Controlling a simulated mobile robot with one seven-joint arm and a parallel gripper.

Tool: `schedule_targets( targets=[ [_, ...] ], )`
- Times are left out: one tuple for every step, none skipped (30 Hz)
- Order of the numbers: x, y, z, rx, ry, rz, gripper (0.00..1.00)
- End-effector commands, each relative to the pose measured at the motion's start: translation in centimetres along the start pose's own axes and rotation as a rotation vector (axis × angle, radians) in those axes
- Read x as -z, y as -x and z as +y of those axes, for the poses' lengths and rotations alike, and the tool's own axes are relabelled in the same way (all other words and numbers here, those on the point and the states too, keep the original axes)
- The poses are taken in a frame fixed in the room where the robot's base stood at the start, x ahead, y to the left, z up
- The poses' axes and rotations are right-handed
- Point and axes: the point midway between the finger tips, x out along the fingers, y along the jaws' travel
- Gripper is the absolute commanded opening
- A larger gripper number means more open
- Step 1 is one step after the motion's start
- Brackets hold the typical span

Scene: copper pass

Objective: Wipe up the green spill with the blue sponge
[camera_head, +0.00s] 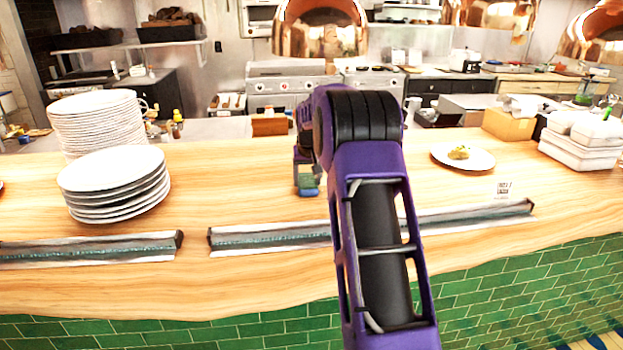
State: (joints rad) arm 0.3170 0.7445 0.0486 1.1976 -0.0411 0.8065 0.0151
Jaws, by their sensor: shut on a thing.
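My purple arm reaches over the wooden counter, and my gripper (306,177) points down at its far end, left of the arm. It is shut on the blue sponge (308,192), which sits low at the counter surface; I cannot tell whether it presses on the wood. A small green patch shows just above the sponge between the fingers; I cannot tell whether it is the spill or part of the thing held. No other green spill is clearly visible on the counter, and my arm hides part of the wood.
Stacks of white plates (112,183) stand at the left. A plate with food (463,156) lies right of my arm, and white containers (582,140) stand at the far right. Long low strips (270,238) lie along the front. The wood left of my gripper is clear.

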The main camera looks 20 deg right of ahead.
Motion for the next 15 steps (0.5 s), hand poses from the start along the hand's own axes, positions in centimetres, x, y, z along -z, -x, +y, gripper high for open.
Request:
schedule_targets(
  targets=[
    [-0.1, -0.1, 0.2, 0.0, -0.001, -0.001, 0.09],
    [-0.1, -0.1, 0.3, 0.0, -0.001, -0.001, 0.09],
    [-0.1, -0.1, 0.5, -0.001, -0.001, -0.001, 0.09],
    [-0.1, -0.1, 0.7, -0.001, -0.002, -0.002, 0.09],
    [-0.1, -0.1, 1.0, -0.001, -0.001, -0.002, 0.09],
    [-0.1, -0.1, 1.3, -0.002, -0.001, -0.002, 0.09],
    [-0.1, -0.1, 1.6, -0.002, -0.001, -0.002, 0.09],
    [-0.1, -0.1, 1.9, -0.002, -0.002, -0.002, 0.09],
    [-0.1, -0.1, 2.3, -0.002, -0.003, -0.003, 0.09],
    [-0.1, -0.2, 2.6, -0.002, -0.003, -0.003, 0.09],
    [-0.1, -0.2, 2.9, -0.002, -0.002, -0.003, 0.09],
    [-0.1, -0.2, 3.2, -0.002, -0.002, -0.003, 0.09],
    [-0.1, -0.2, 3.5, -0.002, -0.002, -0.003, 0.09],
    [-0.2, -0.2, 3.7, -0.002, -0.003, -0.004, 0.09],
    [-0.2, -0.2, 3.9, -0.002, -0.003, -0.004, 0.09]
  ],
)
